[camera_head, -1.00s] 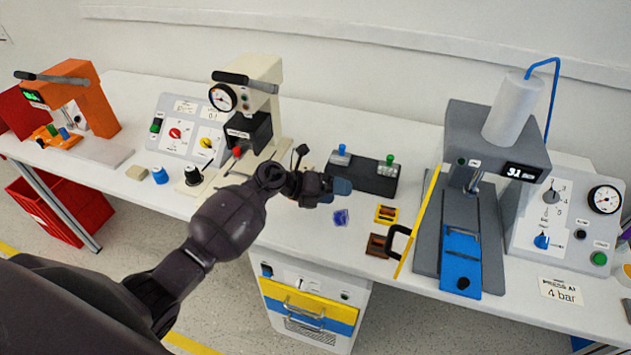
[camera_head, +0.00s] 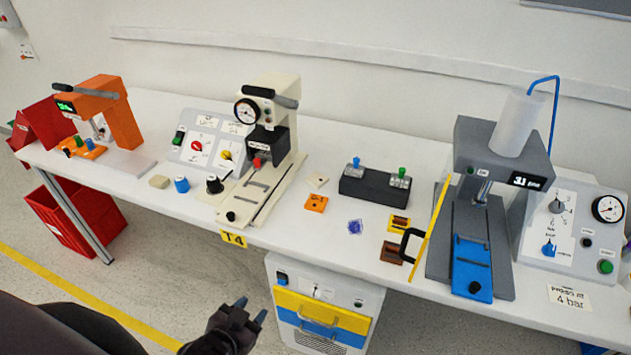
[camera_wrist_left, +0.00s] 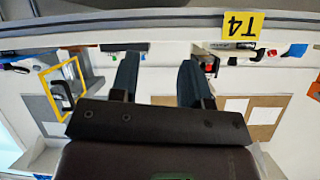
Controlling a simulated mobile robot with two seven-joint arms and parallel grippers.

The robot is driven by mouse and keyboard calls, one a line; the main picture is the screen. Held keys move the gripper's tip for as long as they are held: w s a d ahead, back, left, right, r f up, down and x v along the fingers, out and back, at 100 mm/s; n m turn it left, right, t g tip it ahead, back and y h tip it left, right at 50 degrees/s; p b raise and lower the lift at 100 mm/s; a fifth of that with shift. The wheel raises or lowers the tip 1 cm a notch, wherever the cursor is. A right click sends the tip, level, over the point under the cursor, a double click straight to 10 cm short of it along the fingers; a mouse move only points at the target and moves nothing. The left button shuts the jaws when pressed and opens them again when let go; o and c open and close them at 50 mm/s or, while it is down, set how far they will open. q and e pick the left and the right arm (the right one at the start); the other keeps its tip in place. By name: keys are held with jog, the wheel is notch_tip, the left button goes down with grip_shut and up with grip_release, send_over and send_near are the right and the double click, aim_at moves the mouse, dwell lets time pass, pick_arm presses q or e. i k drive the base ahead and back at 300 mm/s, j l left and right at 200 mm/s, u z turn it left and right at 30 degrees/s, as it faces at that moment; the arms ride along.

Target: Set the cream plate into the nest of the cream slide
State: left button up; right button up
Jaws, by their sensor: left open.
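A small cream plate (camera_head: 317,181) lies flat on the white table, left of the black block with blue and green knobs. The cream press (camera_head: 275,95) stands to its left. Its cream slide (camera_head: 238,206), with a black knob at the front, extends toward the table's front edge. The details of the nest are too small to tell. My left gripper (camera_head: 251,309) is open and empty, in front of and below the table edge, away from the plate. Its two fingers also show in the left wrist view (camera_wrist_left: 158,82). My right gripper is not in view.
An orange plate (camera_head: 316,203) lies just in front of the cream plate. The black block (camera_head: 375,186) is right of it, with a blue piece (camera_head: 355,227) in front. A yellow-framed gate (camera_head: 432,228) stands by the grey press. A cabinet (camera_head: 325,305) is below the table.

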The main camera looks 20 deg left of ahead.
aim_at(238, 213)
jog(key=j, duration=1.65)
jog(key=k+u, duration=0.05)
